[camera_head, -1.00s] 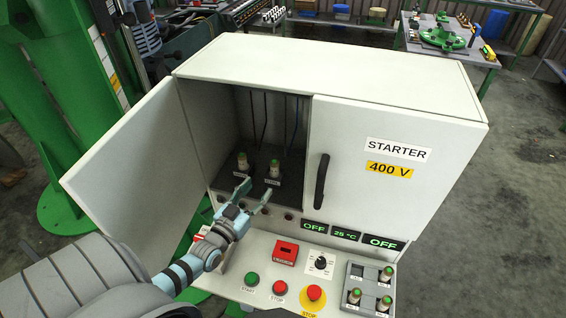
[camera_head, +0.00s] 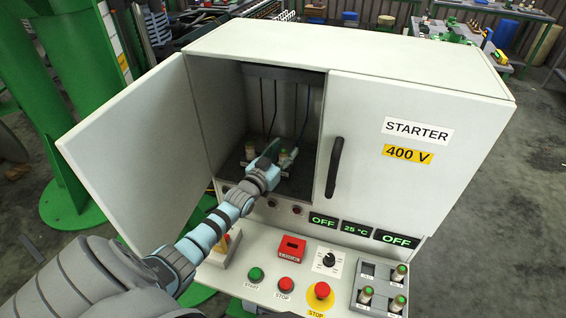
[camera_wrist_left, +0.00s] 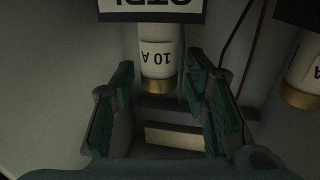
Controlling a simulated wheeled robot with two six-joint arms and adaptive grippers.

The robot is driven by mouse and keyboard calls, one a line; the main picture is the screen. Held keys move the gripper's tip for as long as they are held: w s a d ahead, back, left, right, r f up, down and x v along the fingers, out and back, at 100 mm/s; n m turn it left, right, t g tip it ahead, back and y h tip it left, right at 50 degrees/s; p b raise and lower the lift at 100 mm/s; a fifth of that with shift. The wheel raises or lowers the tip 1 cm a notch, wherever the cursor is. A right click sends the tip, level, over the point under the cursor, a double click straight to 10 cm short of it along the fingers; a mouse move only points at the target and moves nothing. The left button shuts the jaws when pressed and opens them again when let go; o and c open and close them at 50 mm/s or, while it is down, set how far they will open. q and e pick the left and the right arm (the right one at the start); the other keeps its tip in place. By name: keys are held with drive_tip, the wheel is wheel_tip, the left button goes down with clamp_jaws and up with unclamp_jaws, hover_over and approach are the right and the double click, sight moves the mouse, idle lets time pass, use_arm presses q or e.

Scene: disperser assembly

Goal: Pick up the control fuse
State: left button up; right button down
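The control fuse, a white cylinder marked 10 A with a brass-coloured end (camera_wrist_left: 158,62), shows upside down in the left wrist view below a partly cut-off label. In the head view it is the right one of two fuses in the cabinet (camera_head: 283,154), partly hidden by my gripper. My left gripper (camera_head: 279,156) is inside the open cabinet. In the left wrist view its green-padded fingers (camera_wrist_left: 160,90) stand open on either side of the fuse, with narrow gaps seen. My right gripper is not in view.
A second fuse (camera_head: 250,150) stands just left, also seen at the right edge of the wrist view (camera_wrist_left: 303,68). The left cabinet door (camera_head: 135,155) is open; the right door (camera_head: 400,165) is shut. Buttons and a fuse holder (camera_head: 363,308) are on the panel below.

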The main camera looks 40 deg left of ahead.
use_arm(q)
clamp_jaws()
